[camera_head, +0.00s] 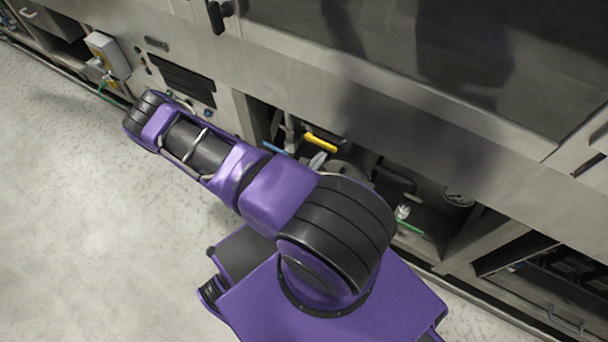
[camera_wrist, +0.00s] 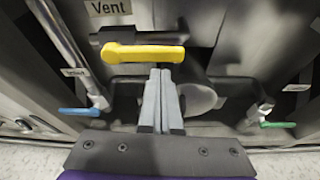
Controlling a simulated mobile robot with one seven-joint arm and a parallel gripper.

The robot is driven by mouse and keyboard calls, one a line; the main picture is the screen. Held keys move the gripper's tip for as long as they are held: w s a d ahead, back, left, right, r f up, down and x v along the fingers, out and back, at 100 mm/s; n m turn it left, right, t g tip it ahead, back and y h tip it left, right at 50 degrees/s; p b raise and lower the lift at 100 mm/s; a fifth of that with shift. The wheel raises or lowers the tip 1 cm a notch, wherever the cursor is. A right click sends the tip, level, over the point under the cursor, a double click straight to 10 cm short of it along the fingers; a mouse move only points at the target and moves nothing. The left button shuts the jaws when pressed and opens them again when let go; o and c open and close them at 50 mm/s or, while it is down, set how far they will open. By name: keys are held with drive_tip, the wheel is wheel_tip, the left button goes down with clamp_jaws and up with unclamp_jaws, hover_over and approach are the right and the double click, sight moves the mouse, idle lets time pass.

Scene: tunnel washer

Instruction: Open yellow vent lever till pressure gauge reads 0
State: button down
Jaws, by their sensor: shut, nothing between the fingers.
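The yellow vent lever (camera_wrist: 143,53) lies crosswise on its dark valve below a "Vent" label (camera_wrist: 107,8) in the wrist view. It also shows in the head view (camera_head: 321,142) inside the open bay. My gripper (camera_wrist: 160,72) is shut, its two grey fingers together, with the tips just below the right half of the lever. I cannot tell whether they touch it. In the head view my fingers (camera_head: 317,160) show just below the lever. A round gauge (camera_head: 458,198) sits in the bay to the right; its reading is too small to tell.
A blue lever (camera_wrist: 80,112) is at lower left and a green lever (camera_wrist: 278,125) at lower right in the wrist view. A grey pipe (camera_wrist: 205,96) stands right of my fingers. Steel panels (camera_head: 400,110) frame the bay. The floor (camera_head: 80,220) at left is clear.

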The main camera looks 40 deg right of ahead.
drive_tip(key=v, duration=1.5)
drive_tip(key=shift+p, duration=0.4)
drive_tip(key=shift+d+f, duration=0.1)
